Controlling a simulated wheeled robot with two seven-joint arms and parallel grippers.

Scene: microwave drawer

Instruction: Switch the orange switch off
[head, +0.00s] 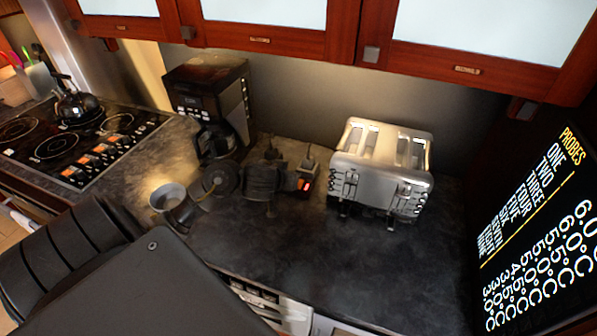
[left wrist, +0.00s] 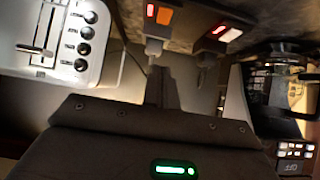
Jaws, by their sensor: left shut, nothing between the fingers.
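The orange switch (head: 304,184) sits on a dark socket block on the counter, left of the toaster, and part of it glows red. In the left wrist view the orange switch (left wrist: 164,16) is at the top centre, with a lit red-white part beside it. A second, red switch (left wrist: 219,30) is to its right there; my gripper hides that area in the head view. My left gripper (head: 287,181) is shut and empty, close beside the orange switch on its left. Contact cannot be told. In the left wrist view its dark fingers (left wrist: 160,84) point toward the switches. My right gripper is out of view.
Plugs (head: 309,160) stand in the blocks behind the switches. The silver toaster (head: 380,166) stands right, the coffee maker (head: 211,105) behind left. A stove with a kettle (head: 78,103) is at far left. Wooden cabinets (head: 260,40) hang above. The front right counter (head: 330,255) is clear.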

